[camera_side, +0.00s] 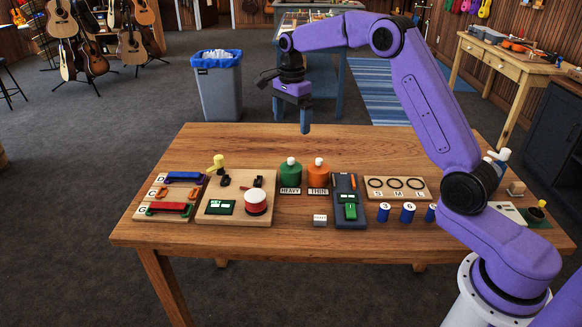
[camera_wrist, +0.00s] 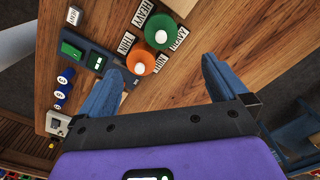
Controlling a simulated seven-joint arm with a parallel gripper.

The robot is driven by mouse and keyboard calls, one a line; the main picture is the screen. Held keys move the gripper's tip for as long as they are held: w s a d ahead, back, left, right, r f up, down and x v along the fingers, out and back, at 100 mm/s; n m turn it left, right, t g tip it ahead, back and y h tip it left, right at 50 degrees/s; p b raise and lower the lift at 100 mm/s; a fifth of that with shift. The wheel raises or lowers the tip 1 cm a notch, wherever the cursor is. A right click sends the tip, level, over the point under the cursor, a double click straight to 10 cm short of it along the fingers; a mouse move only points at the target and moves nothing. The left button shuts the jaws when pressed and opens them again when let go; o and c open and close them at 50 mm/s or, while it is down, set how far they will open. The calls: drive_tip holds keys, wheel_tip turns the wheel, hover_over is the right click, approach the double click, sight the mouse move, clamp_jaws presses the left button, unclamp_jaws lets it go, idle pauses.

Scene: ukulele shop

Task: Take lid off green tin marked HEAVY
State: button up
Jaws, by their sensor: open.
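The green tin (camera_side: 290,175) stands on the wooden table behind a label reading HEAVY (camera_side: 290,190). Its lid carries a white knob (camera_side: 291,160) and sits on the tin. The green tin also shows in the wrist view (camera_wrist: 159,27), at the top middle. An orange tin (camera_side: 318,176) with a white knob stands just right of it, behind a label reading THIN. My gripper (camera_side: 305,120) is above the table's far edge, above and behind the tins, pointing down. It is open and empty, its blue fingers spread apart in the wrist view (camera_wrist: 160,85).
Right of the tins are a dark tray (camera_side: 349,218) with a green item, and a board of rings (camera_side: 395,182) with blue cylinders in front. A wooden board (camera_side: 222,208) with a red-and-white round item stands to the left. A small white block (camera_side: 320,220) is in front.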

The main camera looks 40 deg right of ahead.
sight(291, 160)
wheel_tip(291, 160, down, 14)
drive_tip(key=shift+w+r, duration=0.1)
idle(0.5)
drive_tip(key=shift+c, duration=0.3)
drive_tip(key=c, duration=1)
